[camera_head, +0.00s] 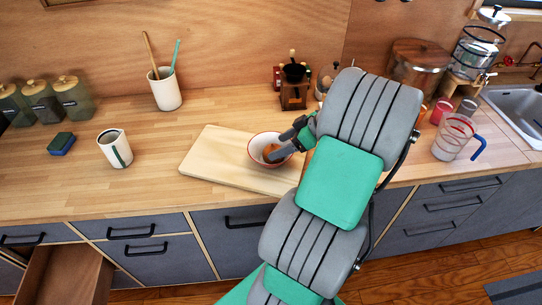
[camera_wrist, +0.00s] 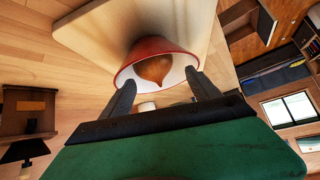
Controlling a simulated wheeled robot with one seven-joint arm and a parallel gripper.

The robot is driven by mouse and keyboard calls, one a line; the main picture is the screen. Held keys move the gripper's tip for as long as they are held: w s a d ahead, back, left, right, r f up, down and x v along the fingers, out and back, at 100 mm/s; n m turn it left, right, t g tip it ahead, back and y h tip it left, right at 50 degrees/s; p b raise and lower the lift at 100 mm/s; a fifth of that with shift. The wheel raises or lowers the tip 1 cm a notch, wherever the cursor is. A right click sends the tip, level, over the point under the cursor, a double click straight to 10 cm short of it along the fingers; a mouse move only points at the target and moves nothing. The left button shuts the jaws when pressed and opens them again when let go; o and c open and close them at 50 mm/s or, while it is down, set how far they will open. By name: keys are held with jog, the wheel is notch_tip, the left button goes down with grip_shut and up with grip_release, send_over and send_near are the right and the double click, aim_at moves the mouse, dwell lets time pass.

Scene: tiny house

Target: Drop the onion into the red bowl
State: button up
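The red bowl (camera_head: 256,154), with a white inside and a red rim, stands on the cutting board in the head view. The onion (camera_head: 269,150), orange-brown, lies inside it. The wrist view shows the onion (camera_wrist: 154,68) in the bowl (camera_wrist: 148,45), pointed end toward the camera. My gripper (camera_head: 285,150) is at the bowl's right side in the head view. In the wrist view my gripper (camera_wrist: 160,78) has its two fingers spread apart, with the onion beyond and between their tips. A gap shows between the fingers and the onion. Finger contact with the bowl cannot be told.
The cutting board (camera_head: 207,158) lies on the wooden counter (camera_head: 60,195). A white mug (camera_head: 115,150), a sponge (camera_head: 61,143) and a utensil cup (camera_head: 165,92) stand left. A coffee grinder (camera_head: 294,92) is behind. A glass jug (camera_head: 453,138) stands right. A drawer (camera_head: 68,277) is open.

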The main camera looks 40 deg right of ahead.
jog(key=shift+o, duration=1.4)
jog(key=v, duration=0.7)
jog(key=shift+s+r, duration=0.25)
jog(key=shift+d, duration=0.15)
